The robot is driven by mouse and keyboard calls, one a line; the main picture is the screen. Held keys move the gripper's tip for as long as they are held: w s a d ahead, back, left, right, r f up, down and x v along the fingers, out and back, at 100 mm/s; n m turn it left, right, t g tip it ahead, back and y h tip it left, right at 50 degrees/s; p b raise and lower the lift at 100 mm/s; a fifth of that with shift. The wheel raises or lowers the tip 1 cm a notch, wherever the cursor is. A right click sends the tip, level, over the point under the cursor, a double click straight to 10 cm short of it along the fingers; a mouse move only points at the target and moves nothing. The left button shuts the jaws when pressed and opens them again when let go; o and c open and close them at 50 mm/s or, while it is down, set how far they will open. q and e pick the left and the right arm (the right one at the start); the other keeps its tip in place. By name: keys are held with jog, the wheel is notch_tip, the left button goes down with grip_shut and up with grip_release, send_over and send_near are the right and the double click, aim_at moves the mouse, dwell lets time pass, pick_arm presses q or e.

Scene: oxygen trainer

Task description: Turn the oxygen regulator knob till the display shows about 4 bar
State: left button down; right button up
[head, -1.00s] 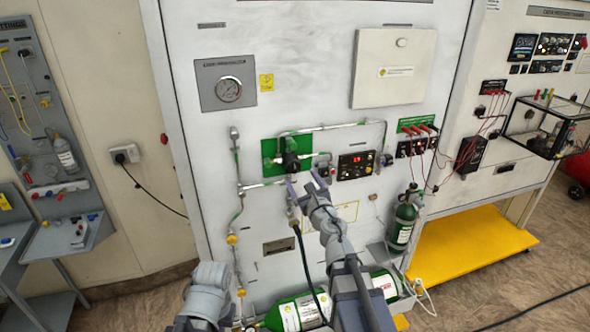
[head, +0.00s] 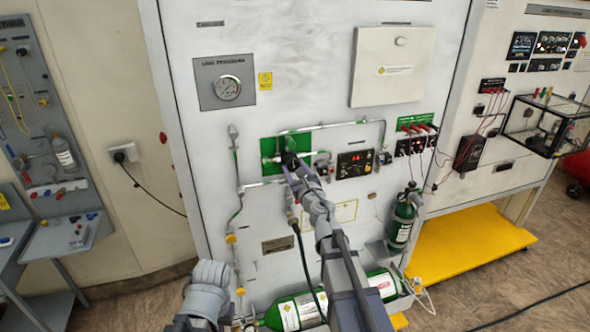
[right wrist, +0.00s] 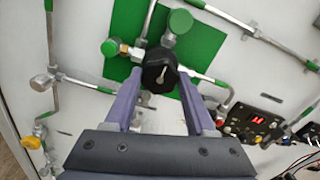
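The black regulator knob (head: 289,159) sits on the green plate (head: 268,146) of the white panel. In the right wrist view the knob (right wrist: 158,72) has a pale pointer mark. My right gripper (head: 291,168) is at the knob. In the right wrist view its purple fingers (right wrist: 159,82) stand apart, one on each side of the knob; I cannot tell whether they touch it. The display (head: 355,157) is right of the knob, with red digits too small to read; it also shows in the right wrist view (right wrist: 258,122). Only part of my left arm shows.
Metal pipes (head: 330,125) with green bands run around the plate. A line pressure gauge (head: 227,88) is at upper left. A black hose (head: 303,262) hangs below the knob. Green cylinders (head: 300,311) lie and stand (head: 404,216) lower down.

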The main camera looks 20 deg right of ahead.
grip_shut()
dwell(0.3)
jog(key=m, duration=0.6)
jog(key=shift+m, duration=0.4)
jog(key=m, duration=0.6)
jog(key=shift+m, duration=0.4)
jog(key=o, duration=0.5)
grip_release()
jog(key=shift+s, duration=0.15)
